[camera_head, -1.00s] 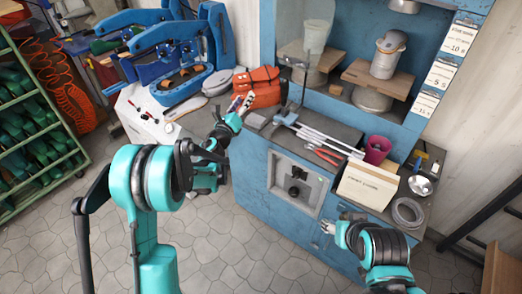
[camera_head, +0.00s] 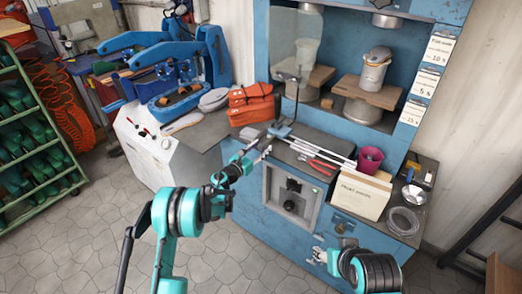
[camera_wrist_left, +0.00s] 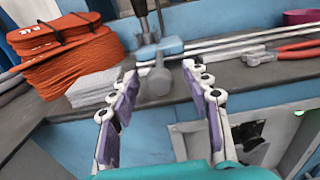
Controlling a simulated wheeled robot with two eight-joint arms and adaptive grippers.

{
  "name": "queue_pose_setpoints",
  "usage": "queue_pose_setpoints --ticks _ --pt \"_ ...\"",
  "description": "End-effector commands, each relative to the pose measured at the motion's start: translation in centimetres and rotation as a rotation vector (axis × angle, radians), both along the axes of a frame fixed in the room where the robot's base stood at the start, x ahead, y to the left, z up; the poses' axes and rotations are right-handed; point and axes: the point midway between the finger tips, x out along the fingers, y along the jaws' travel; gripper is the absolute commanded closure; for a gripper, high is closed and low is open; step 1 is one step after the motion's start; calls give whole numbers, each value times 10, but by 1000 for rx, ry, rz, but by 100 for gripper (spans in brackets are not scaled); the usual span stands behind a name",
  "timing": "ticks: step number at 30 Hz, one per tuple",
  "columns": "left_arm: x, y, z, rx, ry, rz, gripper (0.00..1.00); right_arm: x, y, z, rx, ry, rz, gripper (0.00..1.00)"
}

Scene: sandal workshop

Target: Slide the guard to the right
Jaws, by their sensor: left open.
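The guard (camera_head: 297,42) is a clear panel in front of the left part of the blue press. A dark rod (camera_head: 296,96) runs down from it to a blue-grey block (camera_head: 281,131) by the metal rails (camera_head: 318,143). My left gripper (camera_head: 262,152) is open and empty, just in front of and below this block. In the left wrist view the block (camera_wrist_left: 172,46) and a grey round knob (camera_wrist_left: 160,82) show between the open fingers (camera_wrist_left: 160,88), apparently beyond them. My right gripper (camera_head: 321,256) is low by the cabinet front; its fingers are too small to judge.
Orange stacks (camera_head: 250,104) stand left of the block. Red pliers (camera_head: 322,166), a magenta cup (camera_head: 370,158) and a cardboard box (camera_head: 361,194) lie to the right along the bench. White cups stand on the press shelves.

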Motion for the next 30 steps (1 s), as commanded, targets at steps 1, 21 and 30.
queue_pose_setpoints --ticks 1,21,30 --pt "3 -2 0 0 0 0 52 0 0 -1 0 0 0 48" --pt "4 -3 1 -1 1 1 100 0 0 -1 0 0 0 48" --pt "3 -12 0 -1 1 -2 100 0 0 -3 0 0 0 48"
